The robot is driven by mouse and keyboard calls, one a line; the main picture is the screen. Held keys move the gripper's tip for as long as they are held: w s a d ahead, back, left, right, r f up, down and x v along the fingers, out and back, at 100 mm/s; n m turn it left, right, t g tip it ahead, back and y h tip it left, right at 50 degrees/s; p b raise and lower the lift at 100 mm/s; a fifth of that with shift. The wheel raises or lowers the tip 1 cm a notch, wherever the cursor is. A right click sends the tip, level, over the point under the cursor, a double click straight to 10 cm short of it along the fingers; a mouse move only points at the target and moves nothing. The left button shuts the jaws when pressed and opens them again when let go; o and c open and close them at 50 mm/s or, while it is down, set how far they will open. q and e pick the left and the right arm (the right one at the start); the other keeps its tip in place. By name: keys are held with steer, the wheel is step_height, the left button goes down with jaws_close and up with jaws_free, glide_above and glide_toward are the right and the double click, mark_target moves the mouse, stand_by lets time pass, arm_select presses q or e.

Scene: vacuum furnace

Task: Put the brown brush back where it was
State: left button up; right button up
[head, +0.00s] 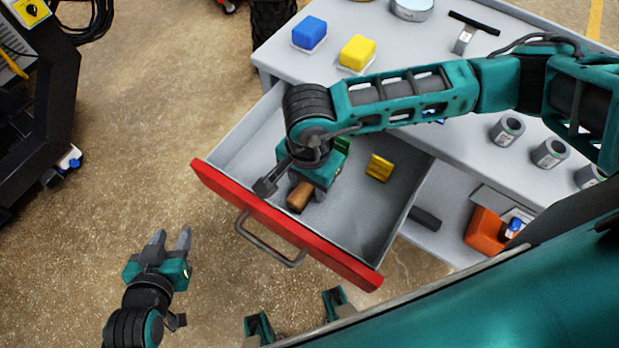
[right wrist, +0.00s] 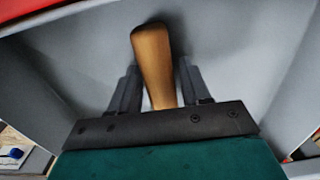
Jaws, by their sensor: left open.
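The brown wooden handle of the brush (head: 300,196) shows inside the open drawer (head: 230,160), near its red front. The rest of the brush is hidden under my right gripper (head: 313,172), which points down into the drawer. In the right wrist view the handle (right wrist: 152,55) stands between the two dark fingers of this gripper (right wrist: 160,80), one on each side. I cannot tell whether they press on it. My left gripper (head: 171,236) is open and empty, over the floor left of the drawer.
A yellow block-like thing (head: 379,168) lies in the drawer, with a green thing (head: 342,145) partly hidden beside my right gripper. The grey worktop (head: 440,150) holds a blue block (head: 309,32), a yellow block (head: 357,52) and several grey cylinders (head: 508,130). An orange container (head: 484,232) stands right of the drawer.

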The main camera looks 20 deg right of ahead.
steer(key=shift+o, duration=1.1)
steer(key=shift+r, duration=0.15)
step_height(320, 180, up, 12)
steer(key=shift+p, duration=0.3)
